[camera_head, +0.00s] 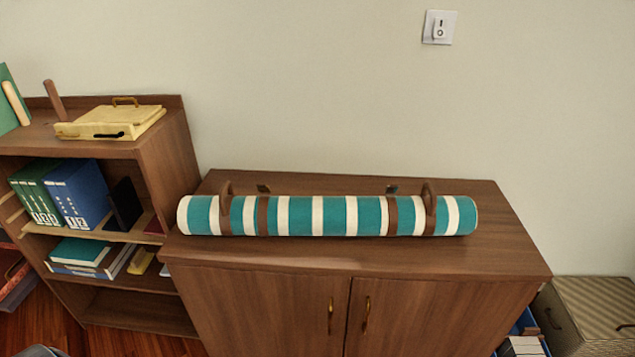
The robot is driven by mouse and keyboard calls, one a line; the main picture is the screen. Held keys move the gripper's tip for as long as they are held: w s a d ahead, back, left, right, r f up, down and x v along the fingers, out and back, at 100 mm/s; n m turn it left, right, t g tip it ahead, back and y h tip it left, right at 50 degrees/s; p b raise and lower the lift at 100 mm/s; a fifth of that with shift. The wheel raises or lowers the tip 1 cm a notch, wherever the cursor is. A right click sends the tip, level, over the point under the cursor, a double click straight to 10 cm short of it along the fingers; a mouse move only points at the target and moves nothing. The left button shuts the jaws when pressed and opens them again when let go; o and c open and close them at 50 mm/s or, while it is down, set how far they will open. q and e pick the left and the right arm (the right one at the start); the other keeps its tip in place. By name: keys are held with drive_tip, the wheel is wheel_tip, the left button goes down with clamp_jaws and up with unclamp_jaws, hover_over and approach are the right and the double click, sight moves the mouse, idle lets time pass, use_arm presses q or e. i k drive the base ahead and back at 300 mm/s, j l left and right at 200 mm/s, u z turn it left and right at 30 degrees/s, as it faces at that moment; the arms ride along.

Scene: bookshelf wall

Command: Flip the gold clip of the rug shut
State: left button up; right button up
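A rolled rug (335,215) with teal and white stripes lies lengthwise on top of a brown wooden cabinet (350,259). Brown straps wrap around it. A brown loop stands up near the left end (225,190) and another near the right end (429,194). Two small clip-like pieces stick up behind the rug, one left (264,188) and one right (392,189). Both look raised, but they are too small to tell their colours surely or which is the gold clip. Neither of my grippers shows in the head view.
A wooden bookshelf (165,150) stands at the left, with a yellow box (110,122) on top and binders (75,190) inside. A striped box (595,310) is at the lower right. The cabinet top around the rug is clear.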

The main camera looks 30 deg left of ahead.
sight(261, 188)
drive_tip(key=j+z, duration=0.25)
drive_tip(key=j, duration=0.2)
drive_tip(key=j+z, duration=0.2)
drive_tip(key=j, duration=0.25)
drive_tip(key=k+j+z, duration=0.25)
drive_tip(key=j, duration=0.2)
drive_tip(key=j+z, duration=0.2)
drive_tip(key=j, duration=0.25)
drive_tip(key=k+j+z, duration=0.25)
drive_tip(key=j, duration=0.15)
drive_tip(key=i, duration=0.1)
